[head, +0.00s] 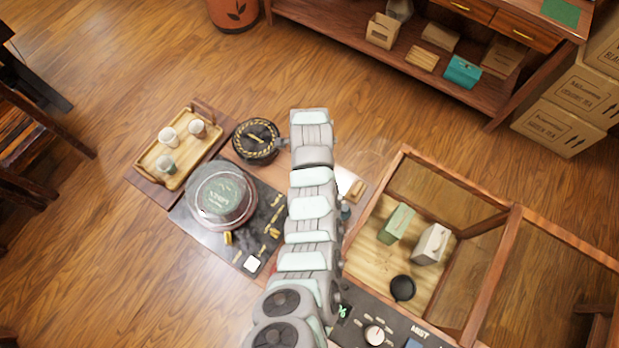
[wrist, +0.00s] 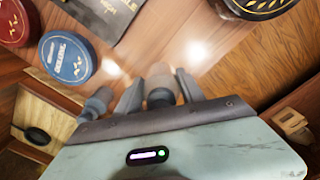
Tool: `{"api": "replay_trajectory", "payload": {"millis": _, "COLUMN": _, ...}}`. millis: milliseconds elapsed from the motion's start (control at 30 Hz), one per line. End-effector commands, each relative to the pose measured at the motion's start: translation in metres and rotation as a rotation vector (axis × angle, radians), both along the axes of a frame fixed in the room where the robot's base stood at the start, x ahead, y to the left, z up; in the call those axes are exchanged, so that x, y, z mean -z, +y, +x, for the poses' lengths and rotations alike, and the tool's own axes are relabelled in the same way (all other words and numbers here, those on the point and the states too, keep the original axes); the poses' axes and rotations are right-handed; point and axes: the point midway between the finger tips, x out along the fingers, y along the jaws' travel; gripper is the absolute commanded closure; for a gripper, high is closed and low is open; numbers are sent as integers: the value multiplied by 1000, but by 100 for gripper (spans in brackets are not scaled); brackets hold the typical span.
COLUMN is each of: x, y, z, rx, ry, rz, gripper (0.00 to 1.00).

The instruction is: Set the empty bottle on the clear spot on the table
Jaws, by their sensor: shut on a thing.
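In the wrist view my gripper (wrist: 158,76) has its two fingers closed around a grey, rounded thing (wrist: 160,88), which I take for the bottle. Only a short part of it shows; the rest is hidden, and its contents cannot be seen. In the head view my arm covers the gripper and what it holds. The brown wooden table (wrist: 222,82) lies beyond the fingers, with two bright glints on it. I cannot tell whether the bottle touches the table. A bare stretch of wood shows between the fingers and the dark patterned tin (wrist: 262,6).
A wood-framed box (head: 365,222) stands right. Blue (wrist: 66,56) and red (wrist: 14,22) tins show in the wrist view.

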Motion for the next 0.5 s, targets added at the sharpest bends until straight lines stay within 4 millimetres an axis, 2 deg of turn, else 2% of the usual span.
{"api": "replay_trajectory", "payload": {"millis": 33, "x": 19, "y": 1, "z": 0, "rx": -1, "ry": 0, "rz": 0, "gripper": 94}}
{"api": "replay_trajectory", "payload": {"millis": 100, "x": 29, "y": 1, "z": 0, "rx": -1, "ry": -1, "rz": 0, "gripper": 94}}
{"api": "replay_trajectory", "payload": {"millis": 367, "x": 41, "y": 1, "z": 0, "rx": -1, "ry": -1, "rz": 0, "gripper": 94}}
{"api": "replay_trajectory", "payload": {"millis": 500, "x": 61, "y": 1, "z": 0, "rx": -3, "ry": 0, "rz": 0, "gripper": 94}}
